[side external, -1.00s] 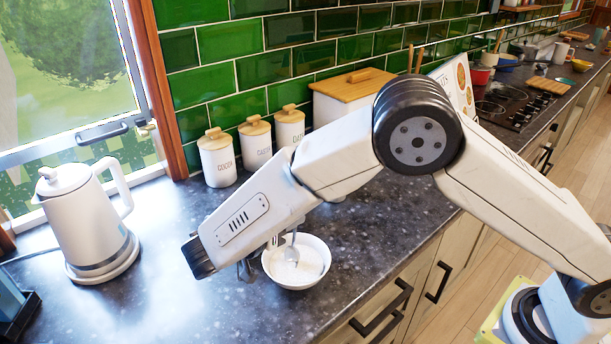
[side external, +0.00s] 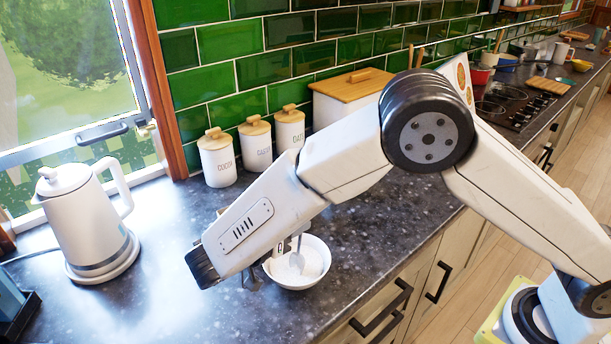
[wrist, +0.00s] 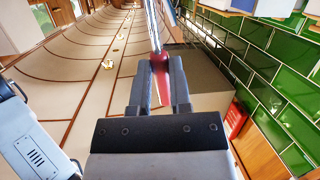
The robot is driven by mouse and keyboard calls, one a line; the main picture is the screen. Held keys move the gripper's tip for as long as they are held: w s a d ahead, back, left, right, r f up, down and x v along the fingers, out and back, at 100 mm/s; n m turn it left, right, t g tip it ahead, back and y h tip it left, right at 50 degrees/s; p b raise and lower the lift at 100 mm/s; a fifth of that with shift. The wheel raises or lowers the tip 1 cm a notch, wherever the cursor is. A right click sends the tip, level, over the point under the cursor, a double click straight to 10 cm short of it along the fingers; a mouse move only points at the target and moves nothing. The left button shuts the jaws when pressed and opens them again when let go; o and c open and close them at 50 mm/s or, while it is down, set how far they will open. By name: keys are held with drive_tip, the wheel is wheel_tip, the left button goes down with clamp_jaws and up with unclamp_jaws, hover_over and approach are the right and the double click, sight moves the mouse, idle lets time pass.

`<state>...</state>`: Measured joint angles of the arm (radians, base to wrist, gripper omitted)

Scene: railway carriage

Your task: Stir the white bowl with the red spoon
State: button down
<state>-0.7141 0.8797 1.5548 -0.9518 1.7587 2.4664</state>
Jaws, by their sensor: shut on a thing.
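The white bowl (side external: 300,283) stands upright on the dark worktop in the side view, below my wrist. A pale grey spoon end (side external: 297,262) dips inside it. In the wrist view my gripper (wrist: 160,64) is shut on the red spoon (wrist: 160,76), whose red part shows between the two dark fingers and whose silvery part runs on beyond them. In the side view my wrist hides most of the gripper and the spoon's red part. The bowl does not show clearly in the wrist view.
A white kettle (side external: 88,220) stands left of the bowl. Three lidded canisters (side external: 255,148) and a wooden-lidded white box (side external: 340,103) line the green tiled wall behind. The worktop's front edge runs close to the bowl's right. Bare worktop lies between kettle and bowl.

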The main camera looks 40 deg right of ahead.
drive_tip(key=shift+w+d, duration=0.2)
drive_tip(key=shift+d, duration=0.4)
drive_tip(key=shift+v, duration=0.85)
drive_tip(key=shift+s+d+f, duration=0.2)
drive_tip(key=shift+d, duration=0.2)
idle(0.5)
drive_tip(key=shift+w, duration=0.1)
drive_tip(key=shift+w, duration=0.45)
drive_tip(key=shift+r, duration=0.2)
